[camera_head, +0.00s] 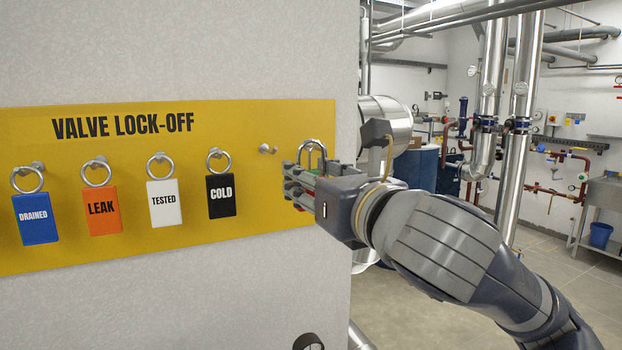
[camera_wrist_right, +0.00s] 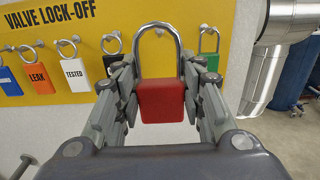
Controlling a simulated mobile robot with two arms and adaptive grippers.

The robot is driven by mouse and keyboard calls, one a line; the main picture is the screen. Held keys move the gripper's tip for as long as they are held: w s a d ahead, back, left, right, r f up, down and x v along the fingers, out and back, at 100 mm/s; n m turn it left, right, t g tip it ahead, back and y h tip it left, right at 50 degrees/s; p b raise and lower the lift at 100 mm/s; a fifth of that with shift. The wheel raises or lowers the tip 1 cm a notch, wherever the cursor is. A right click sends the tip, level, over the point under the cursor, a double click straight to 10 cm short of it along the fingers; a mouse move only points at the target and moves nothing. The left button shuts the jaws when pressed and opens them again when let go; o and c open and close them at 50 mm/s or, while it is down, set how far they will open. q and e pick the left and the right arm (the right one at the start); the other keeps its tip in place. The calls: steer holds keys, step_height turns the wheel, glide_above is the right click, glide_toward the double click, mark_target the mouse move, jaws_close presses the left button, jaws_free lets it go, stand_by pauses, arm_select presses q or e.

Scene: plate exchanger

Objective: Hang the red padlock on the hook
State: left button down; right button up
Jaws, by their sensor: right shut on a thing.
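The red padlock (camera_wrist_right: 160,100) is upright between the fingers of my right gripper (camera_wrist_right: 160,95), which is shut on its body. Its steel shackle points up and rises above the fingers. In the head view the padlock's shackle (camera_head: 312,142) shows above my right gripper (camera_head: 300,186), and the fingers hide most of its body. My left gripper is not in view.
Blue (camera_head: 36,219), orange (camera_head: 101,211), white (camera_head: 164,204) and black (camera_head: 221,196) tags hang on the board's left side. A green tag (camera_wrist_right: 208,60) hangs at its right side. Pipes and a blue drum (camera_head: 415,168) stand beyond the wall's right edge.

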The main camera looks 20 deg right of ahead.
steer(key=shift+w, duration=0.2)
steer(key=shift+w+a+f+p, duration=0.1)
steer(key=shift+w+f+p, duration=0.45)
steer(key=shift+w, duration=2.3)
steer(key=shift+w+a+f+p, duration=0.1)
steer(key=shift+w+p, duration=1)
steer(key=shift+w, duration=1.8)
steer(key=shift+w+a+f+p, duration=0.2)
steer(key=shift+w+p, duration=0.6)
steer(key=shift+w, duration=2.05)
steer(key=shift+w+d+f, duration=0.1)
steer(key=shift+w, duration=0.05)
steer(key=s+p, duration=0.1)
steer(key=s, duration=0.7)
steer(key=shift+s+d+r+p, duration=0.15)
steer(key=shift+r+p, duration=0.05)
steer(key=shift+p, duration=0.1)
